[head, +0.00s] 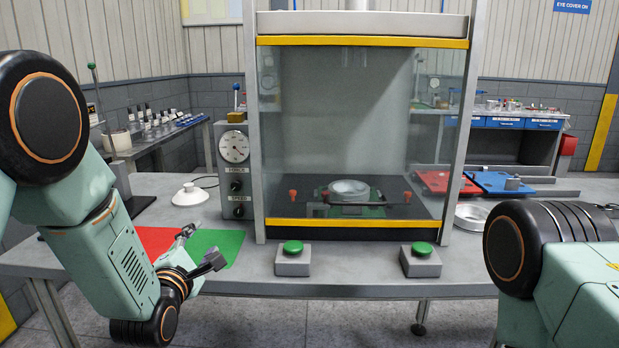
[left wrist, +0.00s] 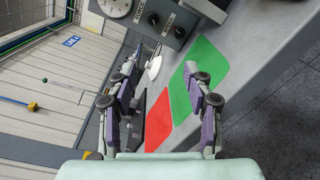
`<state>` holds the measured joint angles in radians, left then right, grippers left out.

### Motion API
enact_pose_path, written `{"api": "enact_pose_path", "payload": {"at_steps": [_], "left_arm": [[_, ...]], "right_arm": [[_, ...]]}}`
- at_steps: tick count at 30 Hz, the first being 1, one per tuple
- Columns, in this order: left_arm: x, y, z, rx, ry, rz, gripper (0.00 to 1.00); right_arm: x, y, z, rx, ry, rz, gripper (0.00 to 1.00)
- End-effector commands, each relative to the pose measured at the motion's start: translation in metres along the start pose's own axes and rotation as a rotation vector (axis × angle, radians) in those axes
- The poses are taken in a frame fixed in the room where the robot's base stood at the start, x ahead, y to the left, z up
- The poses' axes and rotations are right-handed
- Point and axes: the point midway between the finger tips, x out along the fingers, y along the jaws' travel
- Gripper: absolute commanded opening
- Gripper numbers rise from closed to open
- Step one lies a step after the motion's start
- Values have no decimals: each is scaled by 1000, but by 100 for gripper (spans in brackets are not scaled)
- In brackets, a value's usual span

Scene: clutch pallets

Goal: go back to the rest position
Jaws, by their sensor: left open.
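My left gripper (head: 198,250) is over the front left of the grey workbench (head: 80,258), above the red mat (head: 158,240) and the green mat (head: 218,243). In the left wrist view its fingers (left wrist: 167,88) stand wide apart with nothing between them; the green mat (left wrist: 203,75) and red mat (left wrist: 158,120) lie beyond them. My right arm shows only as a thick joint at the right edge of the head view, and its gripper is out of the picture.
A press cabinet (head: 350,42) with a clear front holds a round metal part (head: 348,188). Two green buttons (head: 293,247) (head: 421,249) stand before it. A dial box (head: 235,170) and white cone-shaped piece (head: 190,194) are left. Red (head: 442,182) and blue (head: 500,183) trays lie right.

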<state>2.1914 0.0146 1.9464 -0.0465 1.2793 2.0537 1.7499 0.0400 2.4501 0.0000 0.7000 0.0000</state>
Motion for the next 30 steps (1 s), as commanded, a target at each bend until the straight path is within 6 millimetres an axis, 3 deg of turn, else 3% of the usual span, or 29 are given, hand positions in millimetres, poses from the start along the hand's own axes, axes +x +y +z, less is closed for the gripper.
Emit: {"api": "enact_pose_path", "payload": {"at_steps": [8,13,17,23,30], "left_arm": [[-17,-33,-18,405,45,-140,51],[-47,-75,-40,752,43,-320,51],[-81,-115,-61,1010,-4,-495,51],[-158,-182,-95,1370,-181,-804,51],[-294,-252,-127,1641,-582,-1193,51]], "right_arm": [[0,0,0,0,0,0,40],[0,0,0,0,0,0,40],[0,0,0,0,0,0,40],[0,0,0,0,0,0,40],[0,0,0,0,0,0,40]]}}
